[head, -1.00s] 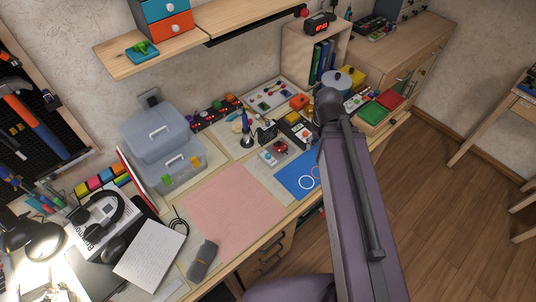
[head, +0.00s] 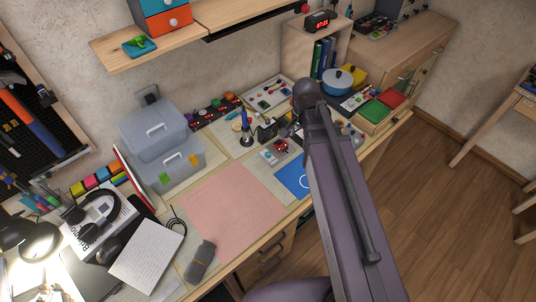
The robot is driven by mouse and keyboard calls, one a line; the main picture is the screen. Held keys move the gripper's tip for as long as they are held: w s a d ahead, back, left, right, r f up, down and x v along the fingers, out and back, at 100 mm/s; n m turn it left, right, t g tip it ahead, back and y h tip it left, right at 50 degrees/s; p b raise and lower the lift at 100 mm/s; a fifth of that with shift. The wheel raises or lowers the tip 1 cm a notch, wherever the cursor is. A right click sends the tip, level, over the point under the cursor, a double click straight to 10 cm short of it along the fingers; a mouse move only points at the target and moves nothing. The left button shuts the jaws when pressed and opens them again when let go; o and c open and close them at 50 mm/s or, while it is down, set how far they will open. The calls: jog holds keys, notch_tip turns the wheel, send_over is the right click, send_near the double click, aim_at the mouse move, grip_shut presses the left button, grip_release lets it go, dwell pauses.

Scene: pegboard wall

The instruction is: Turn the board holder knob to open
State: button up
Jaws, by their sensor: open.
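A small dark stand-like device (head: 267,130) is on the desk, left of my arm. It may be the board holder, but it is too small to be sure, and I cannot make out its knob or the knob's setting. My forearm ends above the desk and covers the area right of the device. A small grey part at the forearm's left edge looks like my gripper (head: 292,129), just right of the dark device. Most of it is hidden, the fingers are not clear, and I cannot tell whether it touches anything. I see nothing held in it.
A red item (head: 282,146) and a blue mat (head: 292,178) lie in front. The pink mat (head: 230,208) is clear. A shelf (head: 150,49) overhangs the back.

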aim_at(268, 153)
jog(key=w+a+f+m+b, duration=0.4)
jog(key=w+a+m, duration=0.3)
jog(key=a+m, duration=0.3)
jog(key=shift+f+m, duration=0.15)
jog(key=shift+m, duration=0.75)
jog(key=shift+a+f, duration=0.1)
jog(key=shift+f, duration=0.1)
notch_tip(268, 153, down, 13)
jog(key=b, duration=1.3)
jog(key=shift+f+b, duration=0.2)
jog(key=shift+b, duration=0.15)
jog(key=shift+s, duration=0.1)
grip_shut()
